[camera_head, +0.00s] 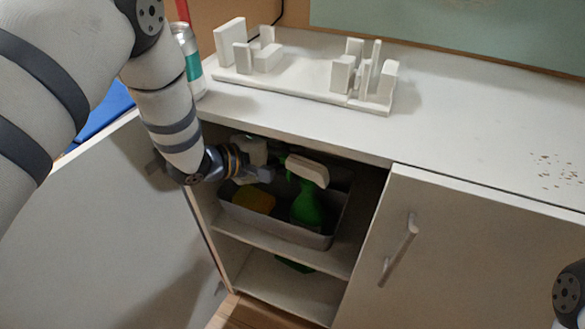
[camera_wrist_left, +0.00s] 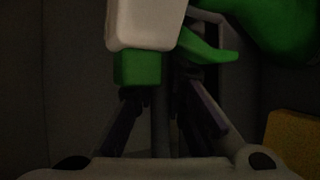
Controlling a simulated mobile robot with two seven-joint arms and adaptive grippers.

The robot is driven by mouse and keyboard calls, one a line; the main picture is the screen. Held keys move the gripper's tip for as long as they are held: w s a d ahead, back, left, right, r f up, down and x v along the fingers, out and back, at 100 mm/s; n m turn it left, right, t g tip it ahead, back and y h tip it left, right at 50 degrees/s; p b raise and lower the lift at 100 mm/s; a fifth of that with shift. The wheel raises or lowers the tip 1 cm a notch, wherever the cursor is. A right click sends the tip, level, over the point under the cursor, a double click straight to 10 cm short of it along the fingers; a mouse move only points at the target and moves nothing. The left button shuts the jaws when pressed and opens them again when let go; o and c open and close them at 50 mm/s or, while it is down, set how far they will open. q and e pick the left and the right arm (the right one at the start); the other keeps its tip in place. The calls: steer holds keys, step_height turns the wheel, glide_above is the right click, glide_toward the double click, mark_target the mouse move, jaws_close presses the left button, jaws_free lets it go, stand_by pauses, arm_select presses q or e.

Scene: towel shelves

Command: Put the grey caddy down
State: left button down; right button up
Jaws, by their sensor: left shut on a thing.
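The grey caddy (camera_head: 268,228) is in the open cabinet, at the upper shelf (camera_head: 320,260). It holds a green spray bottle (camera_head: 308,208) with a white head and a yellow sponge (camera_head: 254,199). My left gripper (camera_head: 266,174) reaches in from the left and is shut on the caddy at its upper part. The wrist view is dark; the fingers (camera_wrist_left: 163,112) show there close behind the spray bottle's white head (camera_wrist_left: 145,24). The exact grip and any gap under the caddy cannot be made out. My right gripper is out of view.
The left cabinet door (camera_head: 110,225) stands open; the right door (camera_head: 470,265) is shut, with a bar handle (camera_head: 400,248). A green thing (camera_head: 294,264) lies on the lower shelf. A white rack (camera_head: 300,86) and a can (camera_head: 188,58) stand on the top, with crumbs (camera_head: 558,170) at right.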

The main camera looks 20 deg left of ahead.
arm_select(q)
step_height(320, 180, down, 4)
steer(key=shift+w+f+b, duration=0.15)
steer(key=shift+f+b, duration=0.1)
steer(key=shift+b, duration=0.2)
steer(key=c, duration=1.6)
jaws_free()
steer(key=shift+c, duration=0.2)
steer(key=shift+a, duration=0.1)
steer(key=p+v, duration=0.1)
steer(key=v, duration=0.6)
steer(key=shift+s, duration=0.2)
